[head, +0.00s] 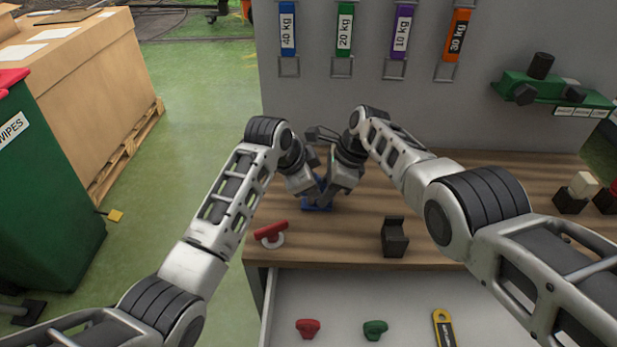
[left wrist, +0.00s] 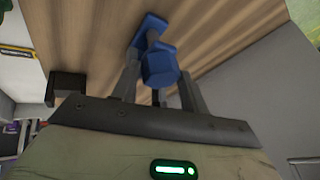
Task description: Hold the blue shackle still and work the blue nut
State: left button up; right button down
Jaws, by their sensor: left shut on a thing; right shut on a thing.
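The blue shackle (head: 317,204) sits on the wooden bench top, mostly hidden by my two grippers in the head view. In the left wrist view its blue body (left wrist: 150,28) lies on the wood. The blue nut (left wrist: 158,68), six-sided, shows between the fingers of my left gripper (left wrist: 158,88), which is shut on it. In the head view my left gripper (head: 308,188) comes from the left. My right gripper (head: 332,188) comes from the right, close beside it, and is shut at the shackle; its exact contact is hidden.
A red part with a white ring (head: 270,236) and a black holder (head: 395,240) stand near the bench's front edge. The open drawer (head: 400,295) below holds red and green knobs and a yellow tool. A grey panel with coloured weight labels rises behind.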

pick_arm(q)
jog(key=n, duration=0.1)
jog(key=n+t+y, duration=0.1)
jog(key=n, duration=0.1)
jog(key=shift+s+d+f+n+y, duration=0.1)
jog(key=shift+s+d+n+y, duration=0.1)
jog(key=shift+n+y, duration=0.1)
grip_shut()
jog(key=shift+w+n+y, duration=0.1)
jog(key=shift+n+y, duration=0.5)
jog(key=shift+n, duration=0.6)
